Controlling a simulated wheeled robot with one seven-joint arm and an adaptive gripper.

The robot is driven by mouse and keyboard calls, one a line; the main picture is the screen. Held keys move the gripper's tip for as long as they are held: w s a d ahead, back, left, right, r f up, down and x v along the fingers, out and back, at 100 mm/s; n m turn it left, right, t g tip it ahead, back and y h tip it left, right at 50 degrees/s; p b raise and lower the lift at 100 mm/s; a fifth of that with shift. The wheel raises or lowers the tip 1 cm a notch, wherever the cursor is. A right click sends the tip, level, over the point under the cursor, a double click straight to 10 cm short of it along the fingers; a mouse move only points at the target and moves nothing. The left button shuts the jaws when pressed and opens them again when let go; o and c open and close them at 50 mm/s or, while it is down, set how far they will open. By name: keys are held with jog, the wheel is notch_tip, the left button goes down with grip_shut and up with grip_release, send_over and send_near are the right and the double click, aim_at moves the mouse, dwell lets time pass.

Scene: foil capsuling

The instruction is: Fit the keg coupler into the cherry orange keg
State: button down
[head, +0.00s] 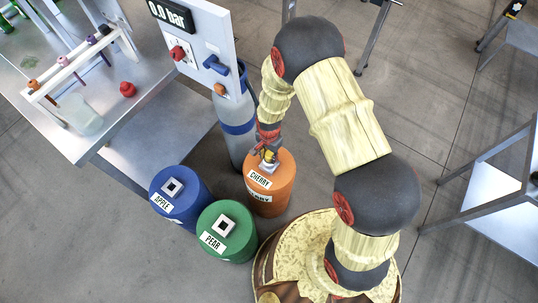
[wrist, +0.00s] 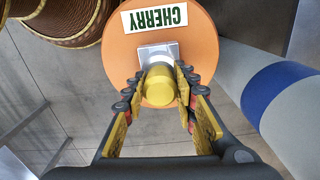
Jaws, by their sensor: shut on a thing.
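The orange keg (head: 270,196) with a CHERRY label stands on the floor in the middle of the head view. Its orange top (wrist: 205,50) fills the upper middle of the wrist view, with a pale square fitting (wrist: 145,51) at its centre. My gripper (head: 267,154) is over the keg top, pointing down. In the wrist view my gripper (wrist: 160,92) is shut on the keg coupler (wrist: 160,85), a yellow cylinder. The coupler is at the square fitting and covers part of it. I cannot tell how deep it sits.
A blue APPLE keg (head: 178,205) and a green PEAR keg (head: 228,240) stand close at the left. A grey cylinder with a blue band (head: 237,128) stands behind, below a panel reading 0.0 bar (head: 207,45). A metal table (head: 150,85) is at upper left.

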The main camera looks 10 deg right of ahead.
jog(key=shift+f, duration=0.25)
jog(key=c, duration=1.3)
grip_release()
jog(key=shift+c, duration=0.2)
jog(key=shift+r, duration=0.1)
notch_tip(320, 180, up, 12)
jog(key=shift+f, duration=0.1)
